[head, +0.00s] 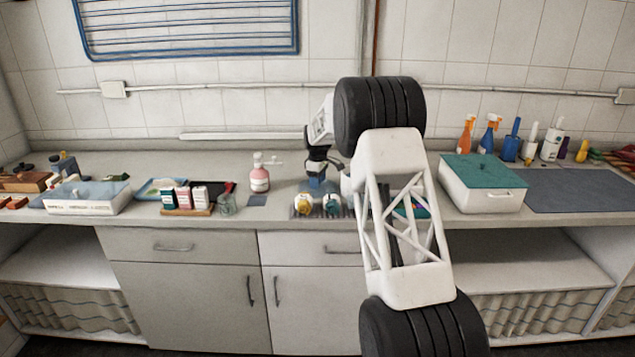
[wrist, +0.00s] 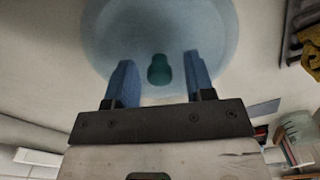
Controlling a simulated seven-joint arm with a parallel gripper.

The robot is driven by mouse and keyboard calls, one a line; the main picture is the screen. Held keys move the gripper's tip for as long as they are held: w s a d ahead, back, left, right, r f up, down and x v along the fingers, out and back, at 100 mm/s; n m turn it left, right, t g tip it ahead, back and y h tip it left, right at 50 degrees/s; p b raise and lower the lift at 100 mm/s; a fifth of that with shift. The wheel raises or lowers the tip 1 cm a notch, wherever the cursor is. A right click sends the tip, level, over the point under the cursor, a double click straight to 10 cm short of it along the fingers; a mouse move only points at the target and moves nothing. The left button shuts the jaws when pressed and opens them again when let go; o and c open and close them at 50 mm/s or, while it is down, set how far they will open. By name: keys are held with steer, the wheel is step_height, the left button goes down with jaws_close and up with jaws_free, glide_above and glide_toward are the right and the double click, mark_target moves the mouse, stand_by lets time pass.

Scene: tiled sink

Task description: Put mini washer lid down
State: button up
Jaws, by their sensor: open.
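A round, see-through blue lid (wrist: 110,32) fills the upper middle of the wrist view. A dark green knob (wrist: 159,70) sits near its lower edge. My gripper (wrist: 160,72) is open, with one blue finger on each side of the knob and gaps showing on both sides. In the head view my gripper (head: 319,186) is low over the counter, partly hidden by my arm. A pale, rounded body (head: 346,184) shows just right of it, mostly behind my arm, and may be the washer. I cannot tell whether the lid rests on it.
A pink pump bottle (head: 260,178) and a glass (head: 227,204) stand to the left on the counter (head: 330,160). A dark rack (head: 318,212) with two small items lies in front of my gripper. A white box with a green top (head: 484,190) is to the right.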

step_height(320, 180, up, 12)
stand_by(0.7)
stand_by(0.6)
steer(key=s+d+r+m, duration=0.2)
steer(key=s+d+r, duration=0.3)
steer(key=s, duration=0.7)
steer(key=s+d+r+m+t, duration=0.1)
steer(key=s+d+r+m, duration=0.25)
steer(key=s+r, duration=0.6)
steer(key=s+d+r+m, duration=0.2)
steer(key=s+d+r, duration=0.25)
steer(key=s, duration=1.05)
steer(key=s+d+f+m, duration=0.2)
steer(key=s+f, duration=0.1)
steer(key=s, duration=1)
steer(key=s+d+f+m+t, duration=0.1)
steer(key=s+f, duration=0.3)
steer(key=s, duration=1)
steer(key=s+d+f+m, duration=0.3)
steer(key=s+f, duration=0.1)
steer(key=s, duration=1)
steer(key=shift+s+d+t, duration=0.15)
steer(key=shift+s+t, duration=0.1)
steer(key=shift+t, duration=0.05)
